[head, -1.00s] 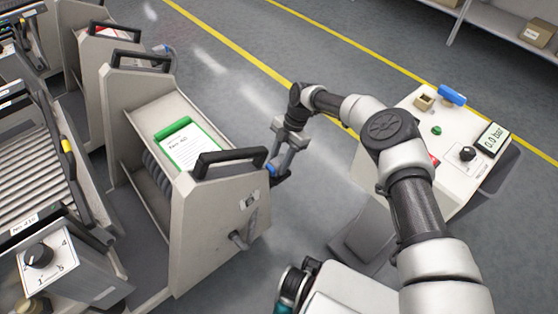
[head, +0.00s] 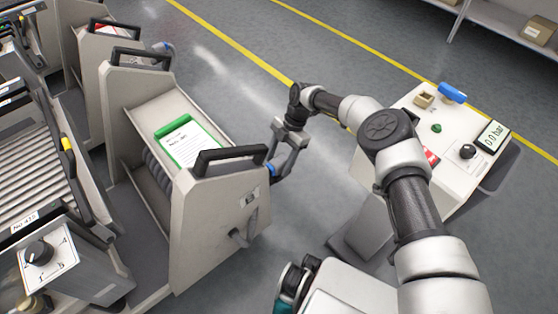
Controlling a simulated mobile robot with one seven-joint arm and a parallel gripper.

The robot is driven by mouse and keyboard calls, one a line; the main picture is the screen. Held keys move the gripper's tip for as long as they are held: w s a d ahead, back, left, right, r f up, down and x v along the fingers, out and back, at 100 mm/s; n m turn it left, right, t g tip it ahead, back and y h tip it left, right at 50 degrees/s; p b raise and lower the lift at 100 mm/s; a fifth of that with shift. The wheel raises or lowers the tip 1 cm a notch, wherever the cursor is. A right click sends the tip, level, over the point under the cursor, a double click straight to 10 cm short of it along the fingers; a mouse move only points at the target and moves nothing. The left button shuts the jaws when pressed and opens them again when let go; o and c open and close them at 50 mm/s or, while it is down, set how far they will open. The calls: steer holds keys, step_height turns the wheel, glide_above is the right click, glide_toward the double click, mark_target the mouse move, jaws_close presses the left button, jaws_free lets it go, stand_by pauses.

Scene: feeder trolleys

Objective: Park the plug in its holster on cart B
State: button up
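The nearest beige trolley (head: 187,235) on the left carries a green-framed card (head: 188,144), too small to read as cart B. The plug (head: 270,169) shows only as a small blue part at the right edge of this trolley's end panel, beside the black handle. The holster itself is hidden behind the panel, so I cannot tell how deep the plug sits. My gripper (head: 277,167) points down there, its two grey fingers spread apart on either side of the plug's blue part. Whether they still touch it is not clear.
A similar trolley (head: 92,60) stands behind, with a grey-blue plug (head: 163,47) at its side. A roller conveyor (head: 40,165) and a dial box (head: 48,255) are at left. A control pedestal (head: 420,120) reading 0.0 bar stands right. The floor between is clear.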

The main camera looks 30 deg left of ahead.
steer(key=p+v, duration=0.2)
steer(key=v, duration=1.5)
steer(key=shift+r, duration=0.3)
